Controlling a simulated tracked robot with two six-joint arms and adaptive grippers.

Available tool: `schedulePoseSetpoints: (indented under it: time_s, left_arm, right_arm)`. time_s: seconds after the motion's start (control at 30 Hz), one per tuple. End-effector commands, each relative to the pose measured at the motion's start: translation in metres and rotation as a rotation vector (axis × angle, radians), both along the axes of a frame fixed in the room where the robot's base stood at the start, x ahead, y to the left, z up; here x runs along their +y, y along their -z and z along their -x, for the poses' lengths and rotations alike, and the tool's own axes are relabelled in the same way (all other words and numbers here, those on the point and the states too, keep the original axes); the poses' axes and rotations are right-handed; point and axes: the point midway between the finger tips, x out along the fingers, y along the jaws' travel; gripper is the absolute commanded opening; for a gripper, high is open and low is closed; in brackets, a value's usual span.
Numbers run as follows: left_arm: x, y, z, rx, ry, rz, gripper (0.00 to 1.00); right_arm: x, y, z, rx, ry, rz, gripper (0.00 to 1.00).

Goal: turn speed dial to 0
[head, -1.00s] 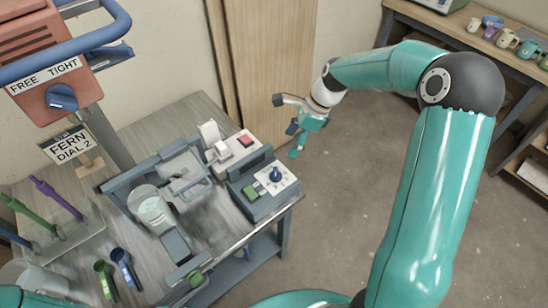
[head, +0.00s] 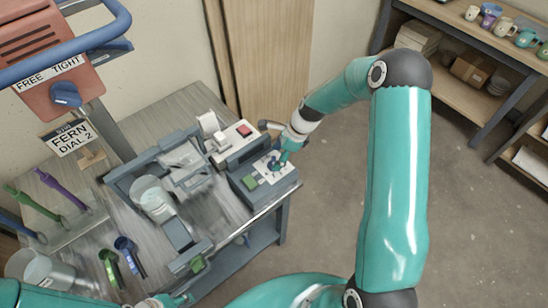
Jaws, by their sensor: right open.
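The speed dial (head: 273,166) is a dark blue knob on the white plate of a grey control box (head: 262,190), at the table's right end. My right gripper (head: 279,164) is open at the dial, reaching down from the upper right. It partly covers the knob, and I cannot tell whether the fingers touch it. The dial's markings are too small to read. A sign (head: 72,138) reading "FERN DIAL 2" stands on a wooden holder at the left.
A bucket (head: 151,197) stands in the frame. Open floor lies right of the table.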

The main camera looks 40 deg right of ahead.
Motion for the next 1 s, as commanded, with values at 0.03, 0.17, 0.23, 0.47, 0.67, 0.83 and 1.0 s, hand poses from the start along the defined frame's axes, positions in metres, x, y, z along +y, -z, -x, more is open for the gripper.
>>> schedulePoseSetpoints:
  time_s: [0.03, 0.17, 0.23, 0.47, 0.67, 0.83, 1.0]
  left_arm:
    - [0.000, -0.002, 0.000, 0.000, 0.000, 0.000, 0.40]
    - [0.000, -0.003, 0.000, 0.000, 0.000, 0.000, 0.40]
    - [0.000, -0.003, 0.000, 0.000, 0.000, 0.000, 0.40]
    - [0.000, -0.003, 0.000, 0.000, 0.000, 0.000, 0.40]
    - [0.000, -0.003, 0.000, 0.000, 0.000, 0.000, 0.40]
    - [0.000, -0.003, 0.000, 0.000, 0.000, 0.000, 0.40]
    - [0.000, -0.003, 0.000, 0.000, 0.000, 0.000, 0.40]
  right_arm:
    - [0.003, 0.006, -0.002, 0.001, -0.002, -0.001, 0.69]
    - [0.006, 0.017, -0.005, -0.001, -0.002, 0.000, 0.69]
    - [0.007, 0.020, -0.005, 0.000, -0.001, 0.000, 0.69]
    - [0.007, 0.022, -0.006, -0.001, -0.001, 0.001, 0.69]
    - [0.007, 0.022, -0.006, -0.001, -0.001, 0.001, 0.49]
    - [0.007, 0.022, -0.006, -0.001, -0.001, 0.001, 0.20]
    - [0.010, 0.022, -0.006, -0.001, -0.004, 0.001, 0.09]
